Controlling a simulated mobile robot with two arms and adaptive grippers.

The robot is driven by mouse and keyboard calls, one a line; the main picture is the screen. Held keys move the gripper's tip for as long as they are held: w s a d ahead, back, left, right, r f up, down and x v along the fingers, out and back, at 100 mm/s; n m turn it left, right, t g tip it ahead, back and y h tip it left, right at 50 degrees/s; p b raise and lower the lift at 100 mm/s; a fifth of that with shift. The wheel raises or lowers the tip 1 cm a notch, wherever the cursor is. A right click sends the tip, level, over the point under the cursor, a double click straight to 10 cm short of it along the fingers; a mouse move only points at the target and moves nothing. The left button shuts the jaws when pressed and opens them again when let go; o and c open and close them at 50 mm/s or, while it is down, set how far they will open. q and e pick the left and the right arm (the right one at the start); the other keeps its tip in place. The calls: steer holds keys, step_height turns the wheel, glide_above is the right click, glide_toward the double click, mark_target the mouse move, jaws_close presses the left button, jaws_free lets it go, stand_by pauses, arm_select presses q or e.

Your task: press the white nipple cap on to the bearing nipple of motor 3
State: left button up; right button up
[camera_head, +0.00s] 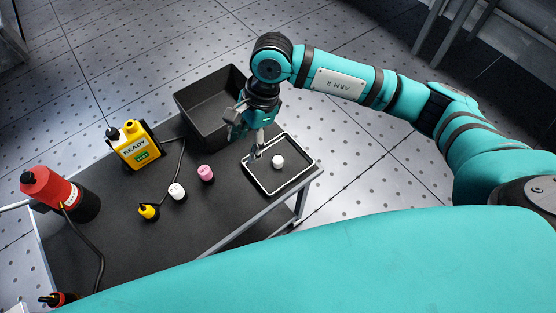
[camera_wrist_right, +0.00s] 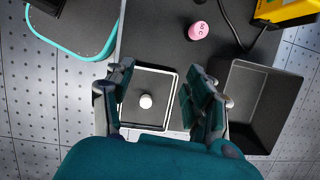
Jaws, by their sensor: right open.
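A small round white cap (camera_head: 278,161) sits in a shallow black tray with a pale rim (camera_head: 300,176) at the cart's right end. It also shows in the right wrist view (camera_wrist_right: 146,101), between the fingers but nearer the left one. My right gripper (camera_head: 257,151) is open and empty, over the left part of the tray, apart from the cap. In the right wrist view its two fingers (camera_wrist_right: 162,90) stand wide apart on either side of the tray. My left gripper is not in view. I see no motor 3 or bearing nipple.
A black bin (camera_head: 211,125) stands behind the tray. On the dark cart top (camera_head: 130,235) stand a pink labelled piece (camera_head: 206,173), a white labelled piece (camera_head: 177,191), a small yellow piece (camera_head: 148,211), a yellow READY unit (camera_head: 134,149) and a red-black cylinder (camera_head: 55,190). Cables lie among them.

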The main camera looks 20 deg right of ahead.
steer(key=w+d+t+h, duration=0.1)
steer(key=w+d+h, duration=0.25)
steer(key=d, duration=0.45)
glide_above(278, 159)
steer(key=f, duration=1.1)
steer(key=shift+w+a+p, duration=0.15)
steer(key=shift+a+p, duration=0.1)
steer(key=shift+p, duration=0.05)
steer(key=shift+d+f, duration=0.15)
steer(key=shift+f, duration=1.4)
steer(key=shift+d+f, duration=0.1)
steer(key=shift+f, duration=1.4)
steer(key=c, duration=0.8)
